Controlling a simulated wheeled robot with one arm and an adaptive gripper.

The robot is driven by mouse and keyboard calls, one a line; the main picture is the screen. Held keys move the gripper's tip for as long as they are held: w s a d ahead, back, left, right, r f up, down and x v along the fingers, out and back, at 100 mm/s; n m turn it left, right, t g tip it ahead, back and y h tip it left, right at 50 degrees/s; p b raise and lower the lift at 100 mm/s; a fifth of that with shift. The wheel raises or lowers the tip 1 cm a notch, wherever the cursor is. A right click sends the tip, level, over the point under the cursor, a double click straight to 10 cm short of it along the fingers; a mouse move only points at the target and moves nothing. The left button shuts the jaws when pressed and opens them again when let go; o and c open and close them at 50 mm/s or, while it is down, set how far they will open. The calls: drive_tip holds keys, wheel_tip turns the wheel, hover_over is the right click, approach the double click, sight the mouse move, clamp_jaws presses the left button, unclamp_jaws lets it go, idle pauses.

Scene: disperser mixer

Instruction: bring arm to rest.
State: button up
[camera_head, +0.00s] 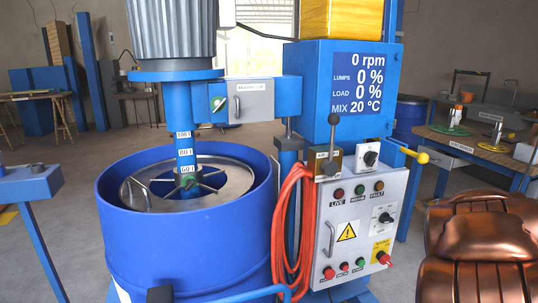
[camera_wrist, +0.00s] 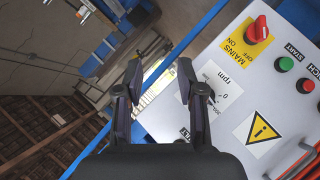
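My gripper (camera_wrist: 159,72) shows in the wrist view with its two dark fingers apart and nothing between them. It is in front of the control panel (camera_wrist: 215,45), which lies tilted in that picture. The red mains switch (camera_wrist: 258,30) on its yellow plate is to the right of the fingers. A dial with an rpm label (camera_wrist: 228,82) is close beside the right finger and partly hidden by it; I cannot tell whether they touch. In the head view the same panel (camera_head: 352,215) is upright on the blue mixer, and I do not make out my gripper there.
The blue mixing vat (camera_head: 150,250) stands at left below the motor (camera_head: 170,30). An orange cable (camera_head: 290,225) hangs beside the panel. A yellow-knobbed lever (camera_head: 415,155) sticks out right. A brown padded seat-like thing (camera_head: 480,250) fills the lower right; a table (camera_head: 452,147) stands behind.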

drive_tip(key=s+a+r+m+g+p, duration=0.5)
drive_tip(key=s+a+r+g+p, duration=0.1)
drive_tip(key=s+a+r+p, duration=0.45)
drive_tip(key=s+a+r+g+y+p, duration=0.3)
drive_tip(key=s+a+p, duration=0.3)
drive_tip(key=s+a, duration=0.6)
drive_tip(key=s+a+r+g+y+p, duration=0.3)
drive_tip(key=s+a+r+g+p, duration=0.1)
drive_tip(key=s+a, duration=0.8)
drive_tip(key=shift+s+a+r+g+p, duration=0.3)
drive_tip(key=shift+s+a+p, duration=0.1)
drive_tip(key=shift+p, duration=0.45)
drive_tip(key=shift+d, duration=0.2)
